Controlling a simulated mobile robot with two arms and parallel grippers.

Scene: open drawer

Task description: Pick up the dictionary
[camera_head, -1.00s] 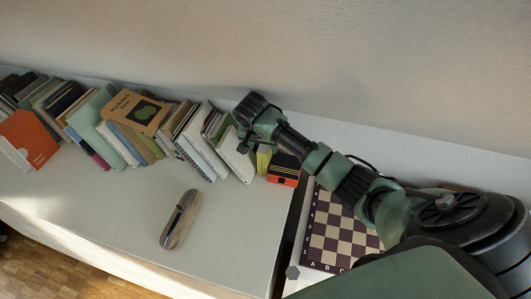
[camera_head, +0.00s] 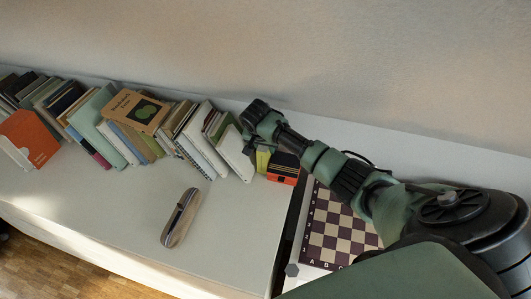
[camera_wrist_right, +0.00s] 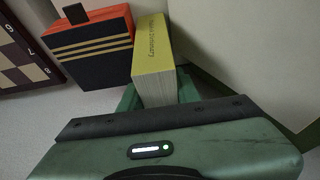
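A yellow book (camera_head: 263,160), which I take to be the dictionary, stands at the right end of the row of books. In the right wrist view its yellow cover (camera_wrist_right: 154,48) carries printed text, only partly legible. My right gripper (camera_head: 250,142) is down at this book. In the right wrist view the green fingers of my right gripper (camera_wrist_right: 160,94) are on either side of the book's near end and look open around it. The fingertips are partly hidden behind the gripper body. My left gripper is out of view.
A black and orange box (camera_head: 284,168) stands close right of the yellow book, and a white book (camera_head: 236,158) leans close left. A chessboard (camera_head: 335,225) lies to the right. A long oval case (camera_head: 180,217) lies in front, with clear white surface around it.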

